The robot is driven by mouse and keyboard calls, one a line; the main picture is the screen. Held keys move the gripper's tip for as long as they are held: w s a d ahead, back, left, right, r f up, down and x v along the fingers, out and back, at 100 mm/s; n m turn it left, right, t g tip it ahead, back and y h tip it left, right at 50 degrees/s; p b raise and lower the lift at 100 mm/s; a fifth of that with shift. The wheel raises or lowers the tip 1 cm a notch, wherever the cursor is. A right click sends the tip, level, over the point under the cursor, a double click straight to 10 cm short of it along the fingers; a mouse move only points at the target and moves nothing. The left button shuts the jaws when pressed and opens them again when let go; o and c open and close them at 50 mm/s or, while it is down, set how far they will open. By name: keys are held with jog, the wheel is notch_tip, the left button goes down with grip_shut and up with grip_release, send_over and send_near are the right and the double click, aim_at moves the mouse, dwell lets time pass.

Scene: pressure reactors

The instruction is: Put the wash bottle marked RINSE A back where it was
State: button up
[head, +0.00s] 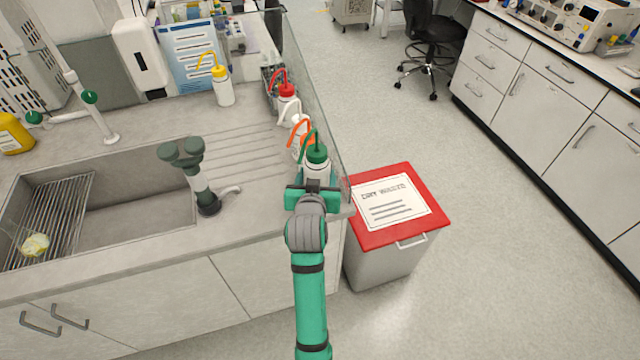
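A wash bottle with a green cap and green spout (317,164) stands upright at the right end of the counter, close to the clear screen. My gripper (316,186) is right at this bottle's near side and covers its lower part. Its fingers are hidden, so I cannot tell whether they hold the bottle. Behind it is a wash bottle with an orange spout (299,140), partly hidden. Farther back are a red-capped wash bottle (288,102) and, to the left, a yellow-capped one (222,88). No RINSE A marking is readable on any bottle.
The clear screen (312,85) runs along the counter's right edge. A sink (140,214) with a dark green tap (195,170) lies to the left. A red-lidded waste bin (424,190) stands on the floor to the right. The ribbed drainboard (235,150) is largely clear.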

jog(key=shift+w+d+f, duration=0.15)
jog(key=shift+f, duration=0.05)
jog(key=shift+w+d+f, duration=0.1)
jog(key=shift+w+f, duration=0.05)
jog(key=shift+f, duration=0.8)
jog(key=shift+w+d+f, duration=0.1)
jog(key=shift+f, duration=0.8)
jog(key=shift+f, duration=0.15)
jog(key=o, duration=0.8)
